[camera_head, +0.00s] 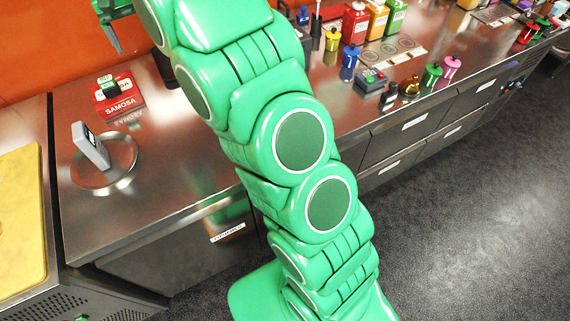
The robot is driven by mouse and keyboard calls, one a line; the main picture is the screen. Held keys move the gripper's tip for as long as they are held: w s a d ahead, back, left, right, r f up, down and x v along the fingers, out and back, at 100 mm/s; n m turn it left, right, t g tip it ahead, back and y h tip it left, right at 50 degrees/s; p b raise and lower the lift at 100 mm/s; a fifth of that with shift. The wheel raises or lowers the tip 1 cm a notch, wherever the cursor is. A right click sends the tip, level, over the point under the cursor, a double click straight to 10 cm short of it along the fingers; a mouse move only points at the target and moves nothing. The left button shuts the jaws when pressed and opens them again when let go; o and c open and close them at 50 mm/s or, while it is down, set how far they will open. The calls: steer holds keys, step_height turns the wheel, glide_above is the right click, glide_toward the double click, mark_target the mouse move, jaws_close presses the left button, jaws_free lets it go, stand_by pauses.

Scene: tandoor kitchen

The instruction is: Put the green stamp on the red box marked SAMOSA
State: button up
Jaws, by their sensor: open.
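The red box marked SAMOSA (122,107) lies on the left part of the steel counter. A small green stamp (109,90) with a dark top sits on the box, toward its back. My gripper (114,40) is at the top left edge of the view, above and behind the box and apart from the stamp. A grey finger points down and nothing shows in its grip. The upper part of the gripper is cut off by the frame edge.
A round steel plate with an upright grey display (91,146) stands in front of the box. A yellow board (22,215) lies at far left. Several small lidded pots, including a blue one (348,64), and coloured containers (355,24) stand right of my arm. Counter right of the box is clear.

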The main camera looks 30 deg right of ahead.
steer(key=s+d+r, duration=0.3)
steer(key=s+d, duration=0.3)
steer(key=s, duration=0.6)
steer(key=s+d+f, duration=0.2)
steer(key=s, duration=0.9)
steer(key=s+d+f, duration=0.3)
steer(key=s, duration=0.9)
steer(key=s+d+f+g, duration=0.1)
steer(key=s+d+f, duration=0.2)
steer(key=s, duration=0.9)
steer(key=shift+s+d, duration=0.15)
steer(key=shift+d, duration=0.1)
